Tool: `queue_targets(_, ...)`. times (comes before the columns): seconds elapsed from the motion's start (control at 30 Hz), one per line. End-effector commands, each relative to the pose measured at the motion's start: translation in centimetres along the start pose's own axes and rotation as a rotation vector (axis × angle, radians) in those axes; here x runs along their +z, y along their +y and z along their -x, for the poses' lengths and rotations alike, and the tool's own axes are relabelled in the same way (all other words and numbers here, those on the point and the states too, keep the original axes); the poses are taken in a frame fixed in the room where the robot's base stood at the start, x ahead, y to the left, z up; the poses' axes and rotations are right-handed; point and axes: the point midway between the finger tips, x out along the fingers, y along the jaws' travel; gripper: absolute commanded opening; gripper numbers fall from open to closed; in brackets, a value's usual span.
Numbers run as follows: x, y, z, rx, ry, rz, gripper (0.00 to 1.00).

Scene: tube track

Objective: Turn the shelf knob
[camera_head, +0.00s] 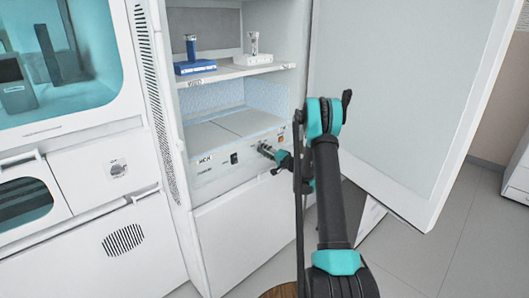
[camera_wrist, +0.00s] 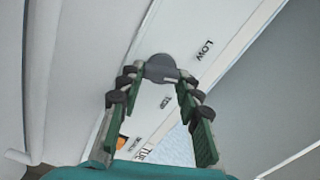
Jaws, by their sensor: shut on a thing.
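The shelf knob (camera_wrist: 160,67) is a dark grey round knob on the white panel, seen in the wrist view between my fingertips. My gripper (camera_wrist: 157,79) is shut on it, with one finger on each side. The head view also shows my gripper (camera_head: 268,150) at the right part of the panel front (camera_head: 215,175) below the shelf; there the gripper hides most of the knob. In the wrist view the word LOW is printed right of the knob and more small print lies below it.
The cabinet's white door (camera_head: 400,90) stands open to the right, close beside my arm. A shelf (camera_head: 235,72) above the panel bears a blue stand (camera_head: 195,66) and a white stand (camera_head: 253,58). A machine with a teal window (camera_head: 95,60) stands left.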

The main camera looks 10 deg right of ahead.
Motion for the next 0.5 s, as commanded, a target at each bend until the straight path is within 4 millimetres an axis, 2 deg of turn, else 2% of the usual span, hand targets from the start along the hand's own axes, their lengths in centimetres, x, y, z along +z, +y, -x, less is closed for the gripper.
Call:
queue_targets(0.2,0.13,-0.05,0.09,0.001,-0.002,0.191,0.05)
queue_targets(0.5,0.17,-0.14,0.1,0.001,-0.003,0.385,0.05)
